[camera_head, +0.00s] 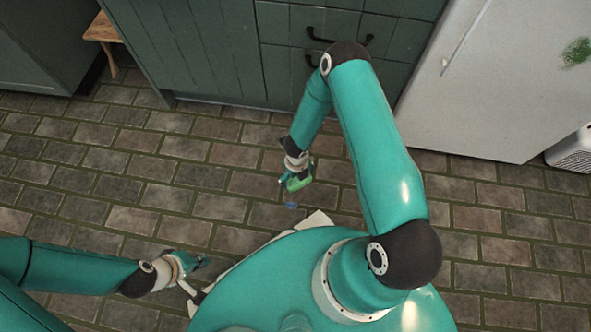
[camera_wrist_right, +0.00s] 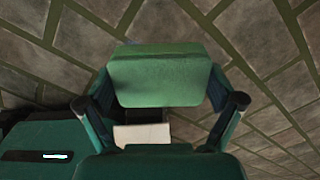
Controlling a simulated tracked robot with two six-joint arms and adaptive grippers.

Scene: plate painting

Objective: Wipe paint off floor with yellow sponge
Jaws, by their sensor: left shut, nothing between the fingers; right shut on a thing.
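A green sponge (camera_head: 301,184) is held in my right gripper (camera_head: 295,178), above or on the brick floor; I cannot tell whether it touches. No yellow sponge shows. In the right wrist view the green sponge (camera_wrist_right: 160,72) is a rounded block between the two fingers. A small bluish paint mark (camera_head: 291,205) lies on the floor just below the sponge in the head view. The sponge hides the floor behind it in the wrist view. My left gripper (camera_head: 196,264) is shut and empty, low at the left of my base.
Dark green cabinets (camera_head: 190,50) line the back. A white fridge (camera_head: 490,90) with a green smudge (camera_head: 577,52) stands at the right, and a white vented box (camera_head: 573,152) beside it. A wooden stool (camera_head: 102,30) is at the back left. The left floor (camera_head: 100,170) is clear.

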